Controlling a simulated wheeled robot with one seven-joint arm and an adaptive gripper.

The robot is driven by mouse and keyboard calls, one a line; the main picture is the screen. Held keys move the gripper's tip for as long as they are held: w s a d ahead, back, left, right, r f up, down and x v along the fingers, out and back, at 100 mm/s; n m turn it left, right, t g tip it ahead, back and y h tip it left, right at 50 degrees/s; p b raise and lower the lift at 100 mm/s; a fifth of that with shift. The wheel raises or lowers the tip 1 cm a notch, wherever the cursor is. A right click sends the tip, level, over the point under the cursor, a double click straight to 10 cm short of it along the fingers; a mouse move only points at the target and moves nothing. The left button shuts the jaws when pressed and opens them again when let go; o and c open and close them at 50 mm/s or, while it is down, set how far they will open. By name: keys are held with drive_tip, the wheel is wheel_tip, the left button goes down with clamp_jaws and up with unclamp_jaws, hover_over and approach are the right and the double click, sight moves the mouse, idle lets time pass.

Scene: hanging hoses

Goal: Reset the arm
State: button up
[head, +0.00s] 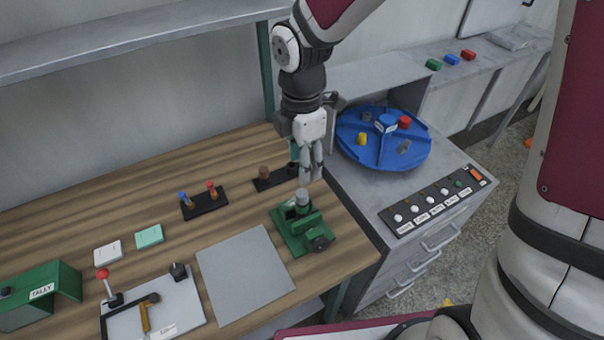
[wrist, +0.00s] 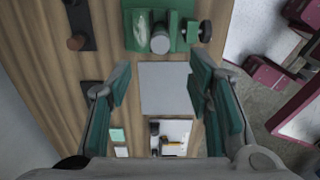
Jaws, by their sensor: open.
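My gripper (head: 311,172) hangs from my arm above the right part of the wooden table, close to the green machine (head: 302,228) with a grey cylinder on top. In the wrist view my gripper (wrist: 156,88) has its two green-padded fingers wide apart with nothing between them. The green machine (wrist: 165,25) lies beyond the fingertips there. I cannot tell the exact height of the fingertips above it.
A blue round tray (head: 350,150) with several coloured pieces stands on the grey cabinet at right, beside a labelled knob panel (head: 438,201). A grey plate (head: 244,274), peg blocks (head: 204,202), a lever board (head: 155,312) and a green TALLY box (head: 40,296) are on the table. A shelf (head: 130,38) runs above.

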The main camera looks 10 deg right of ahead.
drive_tip(key=shift+r, duration=0.6)
drive_tip(key=s+d+r+m+t, duration=0.2)
drive_tip(key=s+d+r+m, duration=0.5)
drive_tip(key=m, duration=0.4)
drive_tip(key=s+d+r+m+t, duration=0.3)
drive_tip(key=s+d+r+m, duration=0.4)
drive_tip(key=s+r+m, duration=0.2)
wheel_tip(320, 180, up, 2)
drive_tip(key=m, duration=0.2)
drive_tip(key=shift+d+m+t, duration=0.3)
drive_tip(key=shift+r, duration=0.1)
